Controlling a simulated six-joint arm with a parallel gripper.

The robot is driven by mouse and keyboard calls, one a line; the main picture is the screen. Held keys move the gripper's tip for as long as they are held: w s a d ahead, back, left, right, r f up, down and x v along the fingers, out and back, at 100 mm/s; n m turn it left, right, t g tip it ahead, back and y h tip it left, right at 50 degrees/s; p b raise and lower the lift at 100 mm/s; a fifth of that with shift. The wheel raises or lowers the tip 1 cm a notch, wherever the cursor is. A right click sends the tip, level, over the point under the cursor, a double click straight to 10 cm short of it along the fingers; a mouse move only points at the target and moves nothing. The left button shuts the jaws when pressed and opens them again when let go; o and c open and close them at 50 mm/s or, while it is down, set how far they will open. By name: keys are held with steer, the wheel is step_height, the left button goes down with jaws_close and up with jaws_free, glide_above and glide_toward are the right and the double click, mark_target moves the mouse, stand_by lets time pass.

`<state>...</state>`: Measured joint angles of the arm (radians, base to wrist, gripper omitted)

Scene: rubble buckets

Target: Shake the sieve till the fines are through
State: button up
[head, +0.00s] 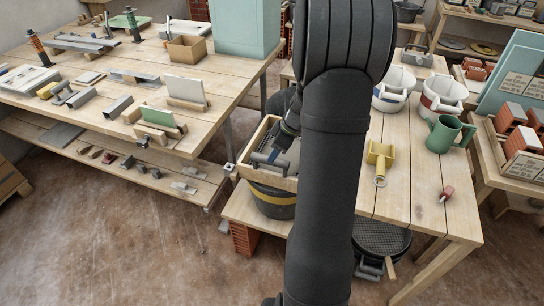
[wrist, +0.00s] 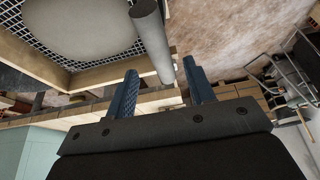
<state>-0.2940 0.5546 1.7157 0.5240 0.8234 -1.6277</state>
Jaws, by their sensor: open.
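The sieve is a wooden frame (head: 243,155) with wire mesh, resting over a dark bucket with a yellow band (head: 272,203). In the wrist view its frame (wrist: 165,101) and mesh show at the upper left, with a smooth, rounded grey mass (wrist: 80,25) on the mesh. A grey cylindrical handle (wrist: 150,35) stands out at the frame's edge. My gripper (wrist: 159,67) is open, its blue fingers on either side of the handle's end; contact cannot be told. In the head view my gripper (head: 283,145) is over the sieve, partly hidden by my arm.
A long table (head: 225,70) at left holds metal profiles and blocks. My arm blocks the middle.

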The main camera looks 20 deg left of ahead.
steer(key=shift+x, duration=2.05)
steer(key=shift+c, duration=0.4)
